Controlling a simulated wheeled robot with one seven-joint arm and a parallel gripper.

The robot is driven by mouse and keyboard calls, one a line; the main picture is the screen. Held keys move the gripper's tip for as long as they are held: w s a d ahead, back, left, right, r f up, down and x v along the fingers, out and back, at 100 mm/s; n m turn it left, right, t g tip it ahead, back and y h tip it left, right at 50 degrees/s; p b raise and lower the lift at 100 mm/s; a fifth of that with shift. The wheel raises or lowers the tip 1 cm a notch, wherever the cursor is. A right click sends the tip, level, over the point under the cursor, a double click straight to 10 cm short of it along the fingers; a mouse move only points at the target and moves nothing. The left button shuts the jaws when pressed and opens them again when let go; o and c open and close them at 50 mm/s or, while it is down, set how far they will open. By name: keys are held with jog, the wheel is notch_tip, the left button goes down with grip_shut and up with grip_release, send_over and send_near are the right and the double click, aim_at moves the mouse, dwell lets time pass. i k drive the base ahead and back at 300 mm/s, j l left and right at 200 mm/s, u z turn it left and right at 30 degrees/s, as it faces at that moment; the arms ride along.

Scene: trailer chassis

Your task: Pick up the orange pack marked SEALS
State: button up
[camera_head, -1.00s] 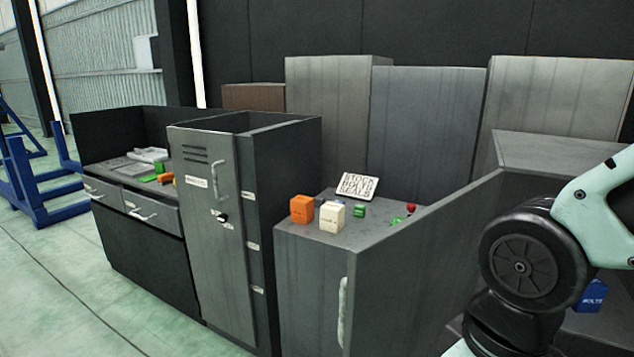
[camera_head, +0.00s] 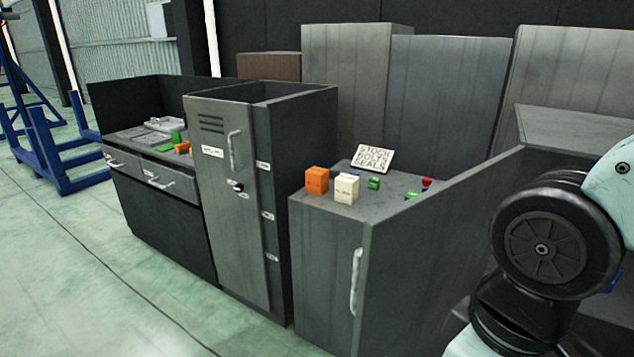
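An orange box-shaped pack (camera_head: 317,181) stands upright on top of a low grey cabinet (camera_head: 325,240), near its left back part. Dark print shows on its front face, but I cannot read it at this size. A cream pack (camera_head: 346,189) stands just to its right and slightly nearer. My gripper is out of view; only links of my arm show at the right edge, well away from the pack.
A white sign reading STOCK BOLTS SEALS (camera_head: 373,159) stands behind the packs. A green item (camera_head: 374,183) and a red item (camera_head: 426,183) lie to the right. A tall locker (camera_head: 227,180) rises on the left. A grey panel (camera_head: 440,250) stands at the right front.

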aim_at(316, 177)
jog(key=i+j+u, duration=0.15)
jog(key=j+u, duration=0.3)
jog(key=i+j+u, duration=0.2)
jog(key=u, duration=0.25)
jog(key=i+j+u, duration=0.25)
jog(key=u, duration=0.25)
jog(key=i+j+u, duration=0.25)
jog(key=u, duration=0.2)
jog(key=i+z, duration=0.15)
jog(key=i, duration=0.2)
jog(key=i+j+z, duration=0.15)
jog(key=i, duration=0.25)
jog(key=i+l+z, duration=0.1)
jog(key=i+z, duration=0.2)
jog(key=z, duration=0.2)
jog(key=i+z, duration=0.45)
jog(key=i+j+z, duration=0.15)
jog(key=z, duration=0.35)
